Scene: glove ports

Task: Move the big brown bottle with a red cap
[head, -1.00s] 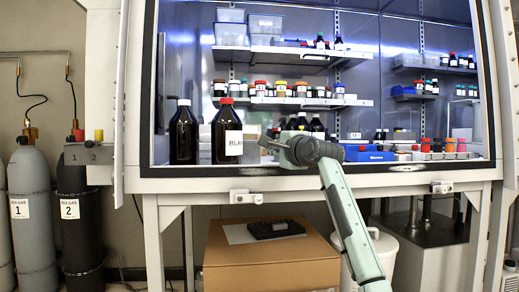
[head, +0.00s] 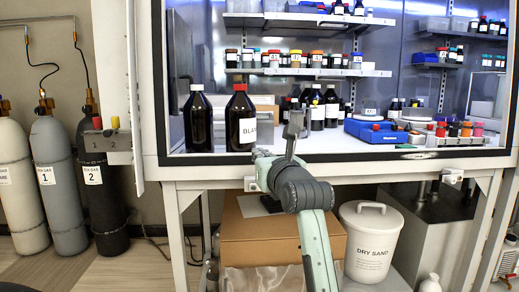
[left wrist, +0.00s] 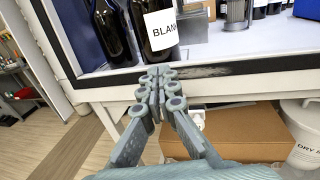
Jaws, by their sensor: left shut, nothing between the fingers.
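The big brown bottle with a red cap (head: 232,125) stands upright on the hood floor near its front edge, with a white label reading "BLAN…". Its lower part shows in the left wrist view (left wrist: 148,35); its cap is out of that picture. A similar dark bottle with a white cap (head: 198,122) stands just left of it. My left gripper (head: 257,156) is shut and empty, by the front sill, low in front of the red-capped bottle and apart from it. Its closed fingers (left wrist: 157,78) point toward the bottle's base. My right gripper is not in view.
The hood's front sill (head: 350,156) runs below the bottles. Shelves of bottles are above. Below are a carton (head: 260,238) and a dry sand bucket (head: 370,245).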

